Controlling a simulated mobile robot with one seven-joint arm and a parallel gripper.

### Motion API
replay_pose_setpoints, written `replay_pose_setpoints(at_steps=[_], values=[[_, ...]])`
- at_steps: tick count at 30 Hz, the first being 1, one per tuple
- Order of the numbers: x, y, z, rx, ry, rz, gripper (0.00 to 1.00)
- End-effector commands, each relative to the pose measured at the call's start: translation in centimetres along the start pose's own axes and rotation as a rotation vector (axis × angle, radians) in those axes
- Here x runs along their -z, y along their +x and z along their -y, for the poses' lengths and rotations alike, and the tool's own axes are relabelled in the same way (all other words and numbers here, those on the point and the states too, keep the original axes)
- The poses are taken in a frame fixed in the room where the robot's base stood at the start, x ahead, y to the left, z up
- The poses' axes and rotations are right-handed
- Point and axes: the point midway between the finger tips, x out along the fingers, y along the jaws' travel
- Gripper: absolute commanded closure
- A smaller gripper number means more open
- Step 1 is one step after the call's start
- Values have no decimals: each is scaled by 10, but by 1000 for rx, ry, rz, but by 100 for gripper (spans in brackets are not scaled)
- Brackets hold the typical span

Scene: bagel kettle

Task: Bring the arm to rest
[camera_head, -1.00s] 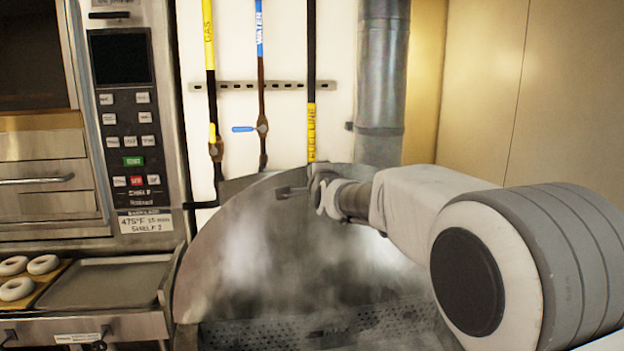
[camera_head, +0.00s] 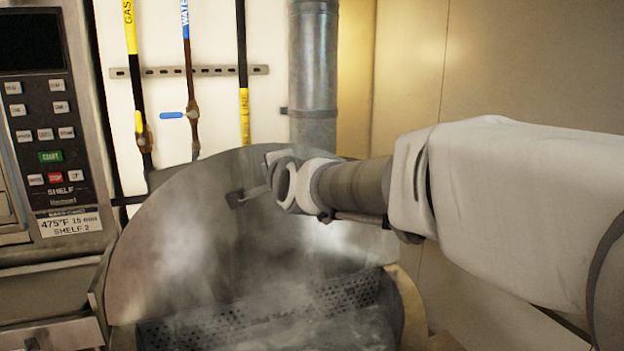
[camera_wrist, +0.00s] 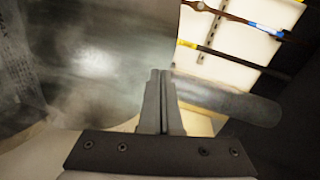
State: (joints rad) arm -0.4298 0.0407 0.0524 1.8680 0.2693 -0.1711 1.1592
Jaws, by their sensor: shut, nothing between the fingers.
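My gripper (camera_head: 248,196) is at the end of my outstretched arm, in front of the kettle's raised round steel lid in the head view. In the wrist view my gripper (camera_wrist: 160,75) has its two fingers together with nothing between them. The kettle lid (camera_head: 160,260) stands tilted up behind it, and part of it is hidden by my wrist. I cannot tell how far the fingertips are from the lid.
Steam rises over the kettle, where a perforated basket (camera_head: 345,292) shows. An oven control panel (camera_head: 45,140) stands at the left. Gas and water pipes (camera_head: 190,90) and a steel flue (camera_head: 313,80) run down the back wall. The wall at right is bare.

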Motion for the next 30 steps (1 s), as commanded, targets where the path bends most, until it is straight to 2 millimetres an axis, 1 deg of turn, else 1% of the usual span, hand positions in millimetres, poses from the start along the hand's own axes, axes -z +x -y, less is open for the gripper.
replay_pose_setpoints(at_steps=[1, 2, 3, 5, 6, 8, 9, 11, 12, 13, 14, 15, 18, 21, 24, 27, 30], values=[[15, -20, -8, -44, -73, -9, 100], [22, -31, -15, -79, -124, -9, 100], [32, -48, -27, -129, -195, -6, 100], [45, -75, -47, -208, -303, 5, 100], [53, -94, -60, -260, -372, 15, 100], [63, -123, -81, -340, -472, 37, 100], [68, -143, -96, -394, -536, 56, 100], [75, -174, -119, -473, -627, 89, 100], [79, -195, -134, -525, -686, 116, 100], [81, -211, -146, -565, -726, 138, 100], [83, -227, -158, -603, -766, 162, 100], [84, -247, -173, -652, -815, 196, 100], [84, -293, -208, -759, -914, 286, 100], [80, -328, -233, -834, -982, 368, 100], [77, -350, -250, -879, -1020, 426, 100], [75, -360, -257, -899, -1037, 455, 100], [74, -362, -259, -903, -1042, 462, 100]])
